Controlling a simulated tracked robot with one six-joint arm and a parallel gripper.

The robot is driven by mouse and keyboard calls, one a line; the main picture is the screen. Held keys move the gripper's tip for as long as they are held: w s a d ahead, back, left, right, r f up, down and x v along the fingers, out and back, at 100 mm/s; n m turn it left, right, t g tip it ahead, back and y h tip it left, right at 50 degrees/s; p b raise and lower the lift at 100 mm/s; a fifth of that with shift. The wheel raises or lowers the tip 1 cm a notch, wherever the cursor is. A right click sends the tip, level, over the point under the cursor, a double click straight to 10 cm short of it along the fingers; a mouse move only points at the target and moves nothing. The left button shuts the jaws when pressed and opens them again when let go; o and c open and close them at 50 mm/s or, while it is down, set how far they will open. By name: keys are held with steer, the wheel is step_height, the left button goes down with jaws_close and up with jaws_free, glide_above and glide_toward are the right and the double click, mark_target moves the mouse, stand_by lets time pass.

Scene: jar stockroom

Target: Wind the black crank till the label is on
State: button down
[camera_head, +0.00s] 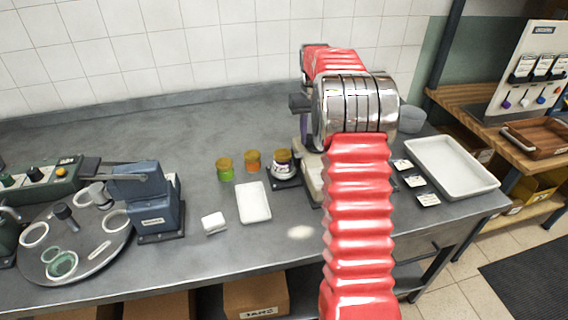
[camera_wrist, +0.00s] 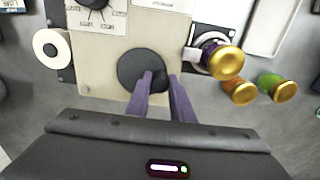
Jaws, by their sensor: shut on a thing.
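The black crank (camera_wrist: 133,65) is a dark round disc with a knob on the beige labelling machine (camera_wrist: 105,60). In the wrist view my gripper (camera_wrist: 161,80) has its two purple fingers shut on the crank's knob, at the lower right of the disc. A gold-lidded jar (camera_wrist: 222,63) sits in the holder to the right of the machine, with a white patch beside it. In the head view this jar (camera_head: 282,160) stands beside the machine (camera_head: 312,178).
A jar with orange contents (camera_head: 252,161) and a green one (camera_head: 224,168) stand left of the machine. A white tray (camera_head: 254,203) lies in front of them. A larger white tray (camera_head: 452,168) lies at the right. A blue-grey device (camera_head: 153,205) stands further left.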

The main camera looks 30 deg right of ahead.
steer(key=c, duration=1.5)
jaws_free()
steer(key=shift+f, duration=0.1)
steer(key=shift+w+r, duration=0.1)
steer(key=shift+r, duration=4)
